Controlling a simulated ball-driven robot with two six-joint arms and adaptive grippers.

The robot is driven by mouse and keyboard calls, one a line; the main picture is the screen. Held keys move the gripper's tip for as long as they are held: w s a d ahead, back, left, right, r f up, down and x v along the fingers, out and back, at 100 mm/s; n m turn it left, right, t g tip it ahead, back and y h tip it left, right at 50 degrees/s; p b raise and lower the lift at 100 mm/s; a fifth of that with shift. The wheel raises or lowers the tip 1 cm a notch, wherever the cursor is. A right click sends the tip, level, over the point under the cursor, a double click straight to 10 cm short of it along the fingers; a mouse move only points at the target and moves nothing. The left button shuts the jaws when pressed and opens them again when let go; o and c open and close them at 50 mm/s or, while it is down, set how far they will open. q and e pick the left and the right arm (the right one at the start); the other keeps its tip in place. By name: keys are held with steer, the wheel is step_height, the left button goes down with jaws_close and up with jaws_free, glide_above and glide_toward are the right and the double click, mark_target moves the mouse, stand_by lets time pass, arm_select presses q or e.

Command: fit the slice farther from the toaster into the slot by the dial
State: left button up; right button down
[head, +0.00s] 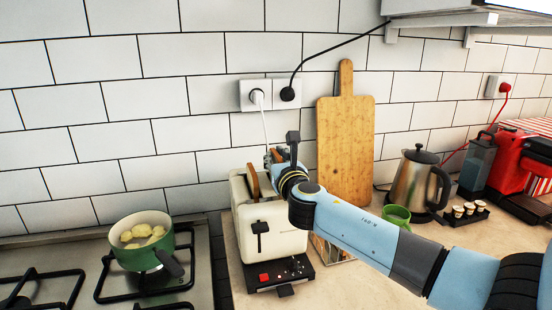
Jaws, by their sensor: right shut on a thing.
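The cream toaster (271,229) stands on the counter with its black control base toward me. A brown bread slice (253,182) stands upright in its left slot, its top showing above the rim. My right gripper (276,157) is above the back right of the toaster. It is shut on another bread slice (279,155), of which only a small brown part shows. My wrist hides the rest of that slice and much of the right slot, so I cannot tell whether the slice has entered it. The dial is too small to make out clearly. My left gripper is out of view.
A wooden cutting board (346,140) leans on the tiled wall behind my right arm. A green cup (396,216) and a steel kettle (416,184) stand to the right. A green pot (141,240) sits on the hob at left.

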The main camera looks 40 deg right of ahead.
steer(key=shift+f+b, duration=0.95)
steer(key=shift+f, duration=0.2)
steer(key=c, duration=1.2)
jaws_free()
steer(key=shift+c, duration=0.2)
steer(key=shift+s, duration=0.1)
steer(key=v, duration=1.2)
steer(key=shift+r, duration=0.2)
